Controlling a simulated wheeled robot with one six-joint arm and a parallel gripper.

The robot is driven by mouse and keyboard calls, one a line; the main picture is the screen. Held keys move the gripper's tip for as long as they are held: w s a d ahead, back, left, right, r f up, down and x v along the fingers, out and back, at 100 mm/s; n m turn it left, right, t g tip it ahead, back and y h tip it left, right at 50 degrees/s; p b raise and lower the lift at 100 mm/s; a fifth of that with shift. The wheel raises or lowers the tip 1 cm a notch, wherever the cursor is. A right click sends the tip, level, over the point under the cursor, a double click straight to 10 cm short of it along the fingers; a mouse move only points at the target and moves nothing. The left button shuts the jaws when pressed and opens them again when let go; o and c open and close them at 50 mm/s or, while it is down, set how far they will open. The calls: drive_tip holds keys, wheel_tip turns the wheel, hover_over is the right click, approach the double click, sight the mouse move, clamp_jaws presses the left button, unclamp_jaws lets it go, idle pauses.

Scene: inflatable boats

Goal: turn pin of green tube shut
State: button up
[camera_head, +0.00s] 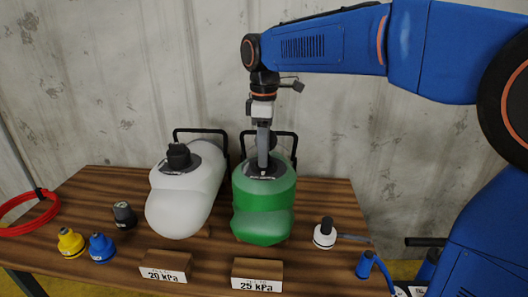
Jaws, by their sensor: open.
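The green tube (264,205) lies on the wooden table behind a block marked 25 kPa. A dark round valve plate (265,172) sits on its upper end. My gripper (263,162) points straight down at this valve from above. Its jaws are open, with the tips at or just above the plate. The pin itself is hidden behind the jaws or too small to make out, and I cannot tell whether the tips touch it.
A white tube (185,200) with a black cap stands close on the left. Yellow (71,242), blue (102,248) and dark (124,214) fittings lie at the front left. A white fitting (325,234) lies to the right. Black frames rise behind both tubes.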

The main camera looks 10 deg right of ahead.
drive_tip(key=shift+f, duration=0.25)
drive_tip(key=c, duration=1.1)
drive_tip(key=shift+o, duration=0.2)
